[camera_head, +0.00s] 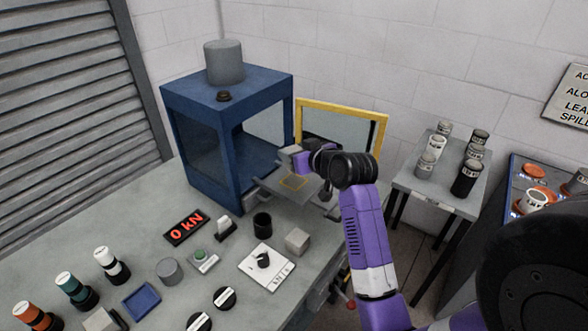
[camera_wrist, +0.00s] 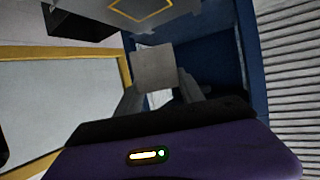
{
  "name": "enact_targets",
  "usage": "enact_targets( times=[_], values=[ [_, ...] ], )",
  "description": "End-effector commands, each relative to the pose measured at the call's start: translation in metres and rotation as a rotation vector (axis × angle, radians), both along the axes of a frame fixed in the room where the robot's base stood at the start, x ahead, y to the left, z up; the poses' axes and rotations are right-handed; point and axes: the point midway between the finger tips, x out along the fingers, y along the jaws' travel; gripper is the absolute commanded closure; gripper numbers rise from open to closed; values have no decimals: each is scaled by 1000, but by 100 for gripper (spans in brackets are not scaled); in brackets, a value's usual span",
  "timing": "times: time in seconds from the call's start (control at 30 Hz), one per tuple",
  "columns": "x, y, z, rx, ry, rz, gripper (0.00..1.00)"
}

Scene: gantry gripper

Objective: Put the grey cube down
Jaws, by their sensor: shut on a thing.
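My gripper (camera_head: 299,160) is shut on a grey cube (camera_head: 288,151), in front of the blue cabinet's open side. In the wrist view the grey cube (camera_wrist: 155,67) sits between the two fingers, beyond the purple gripper body. A grey plate (camera_head: 272,186) with a yellow square outline (camera_head: 293,183) juts out below the gripper in the head view. The plate also shows at the top of the wrist view (camera_wrist: 95,12). The held cube appears above the plate, with no clear contact. A second grey cube (camera_head: 298,240) lies on the bench.
The blue cabinet (camera_head: 188,98) has its yellow-framed door (camera_head: 383,124) swung open beside my arm. The bench (camera_head: 60,258) holds a black cup (camera_head: 262,226), a knob panel (camera_head: 277,275) and a red "0 kN" display (camera_head: 186,227). A side table (camera_head: 418,190) with several jars stands right.

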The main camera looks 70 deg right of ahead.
Motion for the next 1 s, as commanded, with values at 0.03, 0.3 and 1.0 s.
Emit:
enact_targets(
  times=[0.03,0.3,1.0],
  values=[
    [0,0,-7,1,-1,0,100],
    [0,0,-31,1,0,0,100],
    [0,0,-62,-1,0,0,47]
  ],
)
